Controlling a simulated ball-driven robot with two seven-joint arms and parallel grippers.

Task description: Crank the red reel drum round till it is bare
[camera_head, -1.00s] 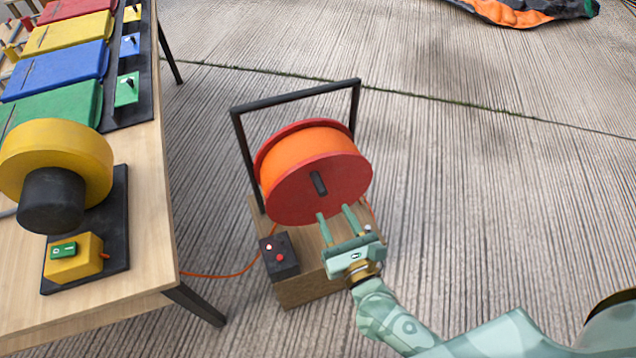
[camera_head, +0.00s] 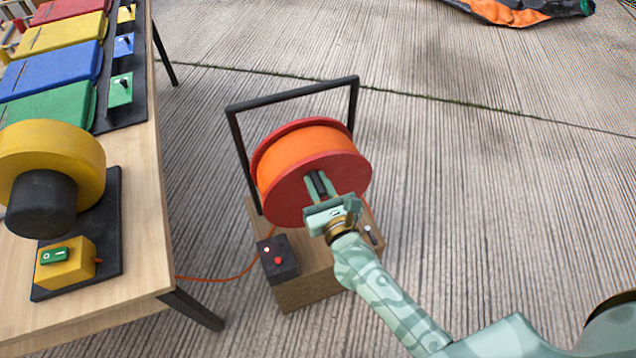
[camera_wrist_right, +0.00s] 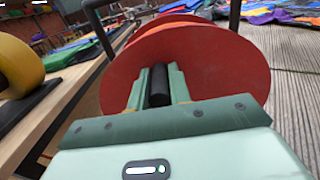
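The red reel drum (camera_head: 290,201) hangs in a black frame (camera_head: 237,150) on a wooden box (camera_head: 307,287). A thick band of orange cord (camera_head: 303,152) is wound between its red flanges. A short black handle (camera_head: 320,184) stands out from the near flange. My right gripper (camera_head: 320,186) reaches up to this flange with a finger on each side of the handle. In the right wrist view, the black handle (camera_wrist_right: 159,86) sits between the two green fingers, which look closed against it. My left gripper is not in view.
A black switch box (camera_head: 278,260) with a red button is on the wooden box's left. A table (camera_head: 146,230) at left carries a yellow blower (camera_head: 85,155) and coloured panels. An orange cable (camera_head: 225,279) runs between them. Concrete floor at right is clear.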

